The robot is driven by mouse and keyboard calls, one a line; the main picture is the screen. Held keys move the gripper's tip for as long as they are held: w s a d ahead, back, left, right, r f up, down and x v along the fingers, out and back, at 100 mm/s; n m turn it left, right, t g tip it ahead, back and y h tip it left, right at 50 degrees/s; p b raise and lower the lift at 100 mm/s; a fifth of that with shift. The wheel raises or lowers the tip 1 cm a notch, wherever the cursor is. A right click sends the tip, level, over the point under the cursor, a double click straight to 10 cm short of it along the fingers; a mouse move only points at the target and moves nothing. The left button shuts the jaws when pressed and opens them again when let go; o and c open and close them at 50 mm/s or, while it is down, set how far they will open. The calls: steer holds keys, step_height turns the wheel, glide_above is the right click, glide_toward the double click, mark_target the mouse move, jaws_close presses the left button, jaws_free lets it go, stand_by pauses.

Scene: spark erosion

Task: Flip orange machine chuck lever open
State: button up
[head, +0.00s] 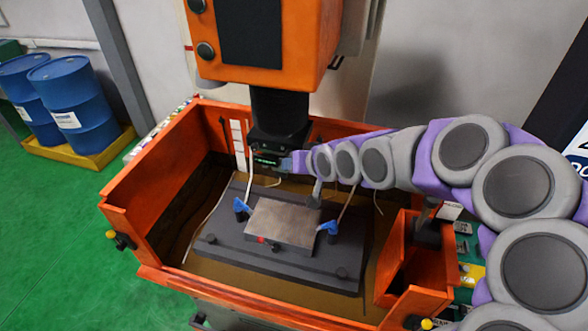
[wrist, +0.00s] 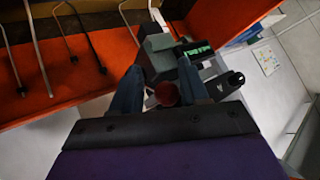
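The orange machine head (head: 262,50) hangs above the tank. Its dark chuck (head: 280,135) points down, with a small green-marked part (head: 266,159) at its lower end. My gripper (head: 292,164) is at the right side of this part, and its fingers are hard to make out in the head view. In the wrist view, my two fingers (wrist: 160,72) stand apart on either side of a dark red round knob (wrist: 167,94). The knob may be the lever's end; I cannot tell whether a finger touches it. The green-marked part (wrist: 197,51) lies just beyond the right finger.
The orange tank wall (head: 150,170) surrounds a dark plate (head: 225,250) holding a metal workpiece (head: 285,222) with blue clamps (head: 241,207). Thin hoses rise near the chuck.

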steer(key=o, duration=0.4)
steer(key=shift+d+f, duration=0.25)
steer(key=shift+f, duration=0.1)
steer(key=shift+s, duration=0.15)
steer(key=b+v, duration=0.3)
steer(key=v, duration=1.4)
steer(key=shift+w+d+r, duration=0.1)
steer(key=shift+w+r, duration=0.1)
steer(key=shift+f, duration=0.1)
